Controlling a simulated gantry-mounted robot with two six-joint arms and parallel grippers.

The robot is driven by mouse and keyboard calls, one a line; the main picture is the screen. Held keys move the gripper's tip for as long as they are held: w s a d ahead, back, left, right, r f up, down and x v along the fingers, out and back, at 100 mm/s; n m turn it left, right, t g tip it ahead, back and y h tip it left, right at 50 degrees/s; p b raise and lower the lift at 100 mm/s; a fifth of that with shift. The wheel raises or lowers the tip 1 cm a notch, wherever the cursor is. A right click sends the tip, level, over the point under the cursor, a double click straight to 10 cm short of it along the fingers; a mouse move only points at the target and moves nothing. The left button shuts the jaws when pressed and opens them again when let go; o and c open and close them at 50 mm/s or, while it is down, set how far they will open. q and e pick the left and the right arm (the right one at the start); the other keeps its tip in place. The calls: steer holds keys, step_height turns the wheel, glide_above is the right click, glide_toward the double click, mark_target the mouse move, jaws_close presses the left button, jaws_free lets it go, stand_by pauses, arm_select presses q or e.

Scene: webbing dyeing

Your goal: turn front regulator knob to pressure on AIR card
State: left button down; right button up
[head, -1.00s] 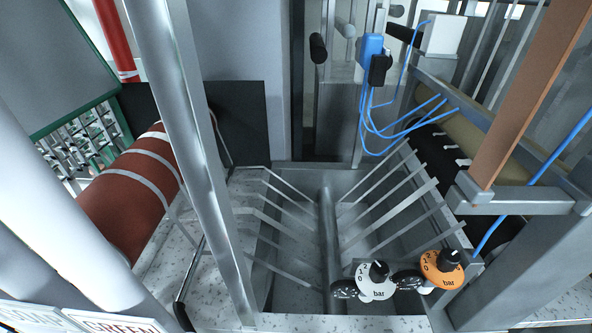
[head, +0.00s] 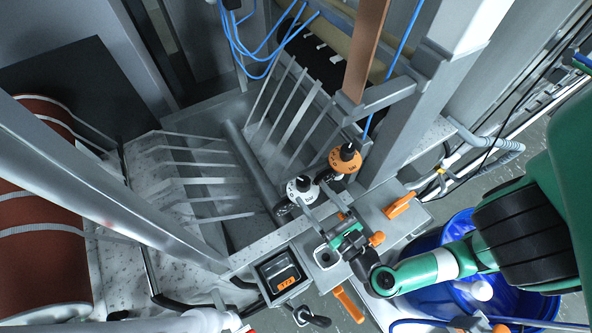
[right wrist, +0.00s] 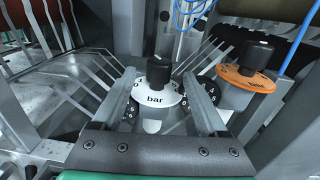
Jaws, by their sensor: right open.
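The white regulator (head: 302,188) has a round dial marked "bar" and a black knob (right wrist: 159,71) on top. The orange regulator (head: 345,157) with its own black knob stands beside it, farther back and right. My right gripper (head: 322,204) is open, its fingers pointing at the white regulator. In the right wrist view, the two fingers (right wrist: 160,84) lie left and right of the white dial, with the knob between them; I cannot tell whether they touch. No readable AIR card shows. My left gripper does not show clearly.
A metal trough (head: 228,225) with slanted bars lies left of the regulators. A metal post (head: 440,75) and copper-coloured strip (head: 368,50) rise behind. A black bin with an orange label (head: 283,277) and a blue drum (head: 462,228) are near the front.

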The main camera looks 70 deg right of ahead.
steer(key=p+x, duration=0.1)
steer(key=x, duration=0.6)
steer(key=shift+w+d+r+p, duration=0.1)
steer(key=shift+w+d+p, duration=0.05)
steer(key=shift+w+p, duration=0.15)
steer(key=shift+w+d, duration=0.3)
steer(key=shift+w, duration=0.05)
steer(key=shift+c, duration=0.3)
jaws_close()
